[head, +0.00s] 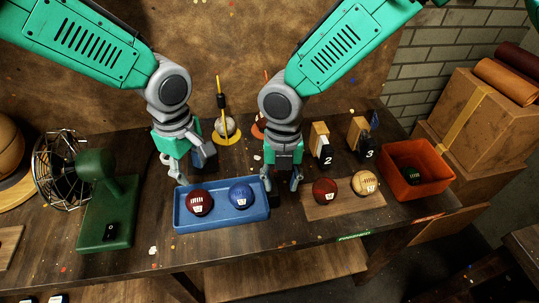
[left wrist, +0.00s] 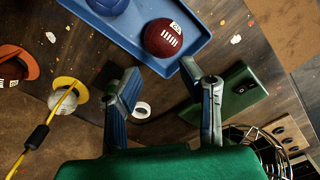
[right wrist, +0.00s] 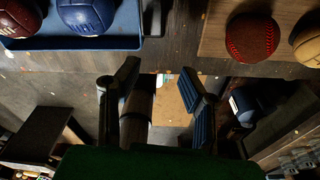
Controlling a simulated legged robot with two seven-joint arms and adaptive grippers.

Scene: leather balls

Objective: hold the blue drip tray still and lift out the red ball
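The blue drip tray (head: 222,219) lies on the dark table with a dark red ball (head: 199,203) at its left and a blue ball (head: 240,196) at its right. My left gripper (head: 188,170) is open at the tray's back left; in the left wrist view a corner of the tray (left wrist: 207,33) lies close to its spread fingertips (left wrist: 162,73), with contact unclear. My right gripper (head: 282,182) is open beside the tray's right end. In the right wrist view its fingers (right wrist: 157,76) are apart and empty, and the tray (right wrist: 125,40) is at upper left.
A wooden board (head: 340,208) right of the tray holds another red ball (head: 325,190) and a tan ball (head: 364,183). An orange-red bin (head: 440,185) with a dark ball stands further right. A green stand (head: 108,222) with a wire cage (head: 58,168) is at left.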

